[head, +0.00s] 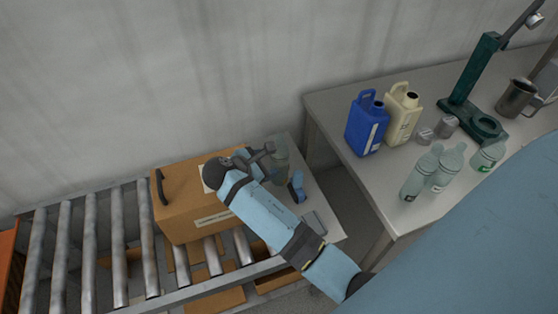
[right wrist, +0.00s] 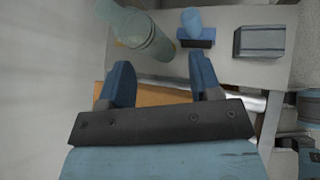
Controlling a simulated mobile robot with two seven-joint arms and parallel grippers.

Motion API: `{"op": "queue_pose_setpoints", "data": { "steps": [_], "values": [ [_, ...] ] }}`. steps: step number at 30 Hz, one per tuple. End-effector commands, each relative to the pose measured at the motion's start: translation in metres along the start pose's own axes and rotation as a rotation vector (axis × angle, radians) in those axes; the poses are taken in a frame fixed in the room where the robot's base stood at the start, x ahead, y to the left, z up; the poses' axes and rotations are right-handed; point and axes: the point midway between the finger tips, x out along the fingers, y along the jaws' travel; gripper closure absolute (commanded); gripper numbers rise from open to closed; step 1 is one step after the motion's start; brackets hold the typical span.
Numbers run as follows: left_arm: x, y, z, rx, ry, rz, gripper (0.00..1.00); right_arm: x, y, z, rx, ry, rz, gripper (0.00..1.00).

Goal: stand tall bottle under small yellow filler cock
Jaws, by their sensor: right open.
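A tall, clear greenish bottle (head: 279,168) stands upright on a small light table at the end of the roller conveyor, partly hidden by my right gripper. In the right wrist view the bottle (right wrist: 142,32) shows at the upper left, beyond the left finger. My right gripper (head: 264,165) is open and empty, close beside the bottle; in the right wrist view its two blue fingers (right wrist: 161,62) are apart with nothing between them. I see no yellow filler cock in either view. My left gripper is out of view.
A cardboard box (head: 185,205) sits on the roller conveyor (head: 92,240). A blue item (head: 297,187) and a grey block (head: 314,222) share the small table. The grey bench (head: 330,105) holds a blue jug (head: 366,125), a cream jug (head: 402,115), several clear bottles (head: 418,178) and a green stand (head: 478,70).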

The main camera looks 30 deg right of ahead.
Motion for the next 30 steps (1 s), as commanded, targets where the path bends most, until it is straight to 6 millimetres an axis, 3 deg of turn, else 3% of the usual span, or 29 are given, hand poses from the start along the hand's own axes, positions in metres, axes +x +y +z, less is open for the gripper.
{"op": "queue_pose_setpoints", "data": {
  "steps": [1, 3, 8, 21, 30],
  "values": [
    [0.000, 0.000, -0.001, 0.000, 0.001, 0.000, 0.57, -0.009, 0.021, 0.003, -0.075, -0.060, 0.005, 0.42],
    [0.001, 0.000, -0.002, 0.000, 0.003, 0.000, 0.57, -0.017, 0.038, 0.007, -0.167, -0.131, 0.003, 0.42],
    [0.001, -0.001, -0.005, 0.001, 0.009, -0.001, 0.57, -0.024, 0.056, 0.013, -0.266, -0.208, -0.005, 0.42],
    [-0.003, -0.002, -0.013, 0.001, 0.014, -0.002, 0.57, 0.048, 0.058, 0.029, -0.273, -0.213, -0.006, 0.42],
    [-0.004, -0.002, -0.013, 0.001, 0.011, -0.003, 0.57, 0.067, 0.058, 0.034, -0.273, -0.213, -0.006, 0.42]
  ]
}}
